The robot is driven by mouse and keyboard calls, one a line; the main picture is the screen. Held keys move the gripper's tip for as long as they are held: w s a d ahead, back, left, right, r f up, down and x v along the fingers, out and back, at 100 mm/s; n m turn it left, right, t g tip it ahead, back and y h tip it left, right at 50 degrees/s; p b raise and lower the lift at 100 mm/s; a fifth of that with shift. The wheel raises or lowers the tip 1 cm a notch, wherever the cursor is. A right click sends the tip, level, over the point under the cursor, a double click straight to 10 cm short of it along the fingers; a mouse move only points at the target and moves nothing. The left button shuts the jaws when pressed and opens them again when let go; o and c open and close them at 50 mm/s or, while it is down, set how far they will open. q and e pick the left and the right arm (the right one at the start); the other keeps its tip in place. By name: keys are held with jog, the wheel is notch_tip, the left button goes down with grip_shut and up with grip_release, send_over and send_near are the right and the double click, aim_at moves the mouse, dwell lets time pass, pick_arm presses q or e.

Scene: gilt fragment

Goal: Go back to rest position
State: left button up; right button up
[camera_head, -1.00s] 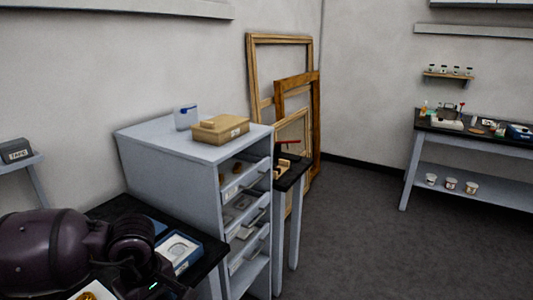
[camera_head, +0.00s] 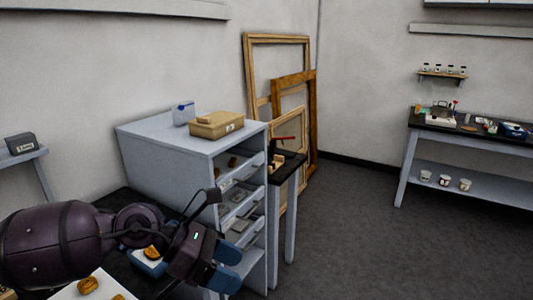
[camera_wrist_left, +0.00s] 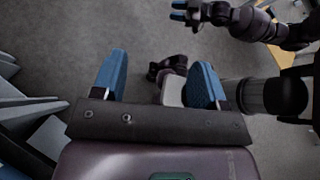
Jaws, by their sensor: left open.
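My left gripper (camera_head: 230,266) is in front of the grey shelf unit at the lower middle of the head view. Its two blue fingers are apart. In the left wrist view the left gripper (camera_wrist_left: 160,72) is open with nothing between its fingers, above the grey floor. My right gripper (camera_wrist_left: 180,11) shows small at the top of the left wrist view, with blue fingertips; whether it is open is too small to tell. It is not in the head view.
The grey shelf unit (camera_head: 165,143) carries a tan box (camera_head: 217,125) on top. A dark table (camera_head: 118,203) with gilt pieces (camera_head: 88,285) lies under my left arm. Frames (camera_head: 296,93) lean on the wall. A workbench (camera_head: 470,138) stands right. Floor between is clear.

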pick_arm(q)
jog(key=w+d+r+n+t+h, duration=0.2)
jog(key=w+r+n+t+h, duration=0.45)
jog(key=n, duration=0.95)
jog(key=w+a+f+n+t+y, duration=0.3)
jog(key=a+f+n+t+y, duration=0.7)
jog(key=n, duration=1.1)
jog(key=s+a+f+n+g+y, duration=0.1)
jog(key=s+a+f+n+y, duration=0.2)
jog(key=s+a+f+n, duration=0.3)
jog(key=s+a+f+n+g+y, duration=0.1)
jog(key=s+a+f+n+y, duration=0.3)
jog(key=f, duration=1.2)
jog(key=s+a+n, duration=0.2)
jog(key=s, duration=0.2)
jog(key=shift+s+f, duration=0.35)
jog(key=shift+s, duration=0.05)
jog(key=s+f, duration=0.1)
jog(key=s, duration=0.1)
jog(key=s+f+n+g+y, duration=0.1)
jog(key=s+f, duration=0.1)
jog(key=s, duration=0.1)
jog(key=s+a+f+g, duration=0.1)
jog(key=s+f, duration=0.1)
jog(key=s, duration=0.1)
jog(key=shift+a+n+y, duration=0.1)
jog(key=shift+n+y, duration=0.15)
jog(key=shift+n, duration=0.05)
jog(key=shift+c, duration=0.4)
